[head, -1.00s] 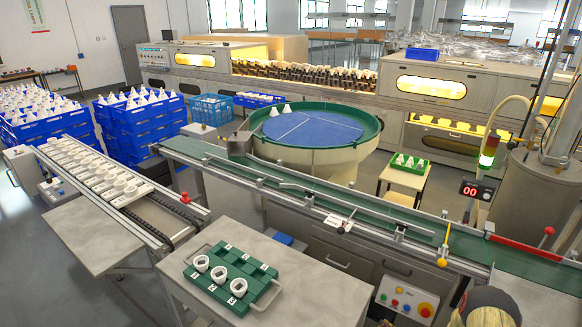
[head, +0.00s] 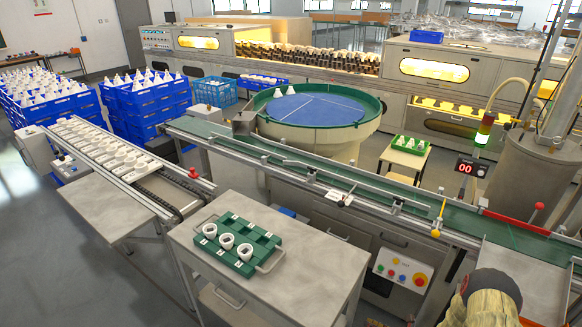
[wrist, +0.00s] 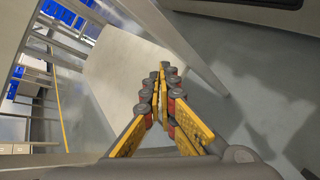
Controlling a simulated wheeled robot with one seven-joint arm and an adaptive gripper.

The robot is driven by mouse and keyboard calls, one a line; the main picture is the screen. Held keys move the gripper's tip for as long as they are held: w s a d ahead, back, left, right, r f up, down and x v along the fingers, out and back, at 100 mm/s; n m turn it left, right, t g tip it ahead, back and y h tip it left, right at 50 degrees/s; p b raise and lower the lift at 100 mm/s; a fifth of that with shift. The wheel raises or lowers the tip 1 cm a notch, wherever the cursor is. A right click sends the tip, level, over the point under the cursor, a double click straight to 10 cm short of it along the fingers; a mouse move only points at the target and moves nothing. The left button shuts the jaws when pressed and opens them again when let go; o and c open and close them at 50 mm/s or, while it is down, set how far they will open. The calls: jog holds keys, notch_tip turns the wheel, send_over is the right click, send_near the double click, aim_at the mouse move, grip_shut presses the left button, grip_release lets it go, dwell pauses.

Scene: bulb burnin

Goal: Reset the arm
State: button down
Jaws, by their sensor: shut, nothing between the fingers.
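My gripper (wrist: 163,72) shows in the wrist view, with its yellow, grey and red fingers drawn together at the tips and nothing between them. It hangs in free space over the grey floor (wrist: 245,125), beside a pale flat panel (wrist: 120,75) and a light post. In the head view my gripper cannot be made out. A rounded tan and dark shape stands at the bottom right edge there, only partly in view.
In the head view, a grey table (head: 300,285) bears a green tray (head: 263,240) with white ring-shaped parts. Behind it run a green conveyor (head: 290,168) and a round blue-topped table (head: 310,108). A control panel (head: 402,268) is at right. Grey floor is clear at lower left.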

jog(key=s+a+r+n+g, duration=0.3)
jog(key=s+r+n, duration=0.2)
jog(key=r+n, duration=0.25)
jog(key=s+a+r+n+g+y, duration=0.1)
jog(key=s+a+r+n+g, duration=0.25)
jog(key=r+n, duration=0.35)
jog(key=s+a+r+n+g, duration=0.3)
jog(key=s+r+n, duration=0.3)
jog(key=r, duration=0.3)
jog(key=s+r+n+t+h+p, duration=0.1)
jog(key=s+r+n, duration=0.4)
jog(key=r, duration=0.6)
jog(key=s+a+r+n+t+h+p, duration=0.1)
jog(key=s+r+n+t+h, duration=0.2)
jog(key=r, duration=0.9)
jog(key=s+a+r+n+t+h+p, duration=0.1)
jog(key=s+r+n+t+h, duration=0.1)
jog(key=s+r+n+h, duration=0.2)
jog(key=s+r+n, duration=0.3)
jog(key=r+n, duration=0.2)
jog(key=r, duration=0.3)
jog(key=shift+s, duration=0.15)
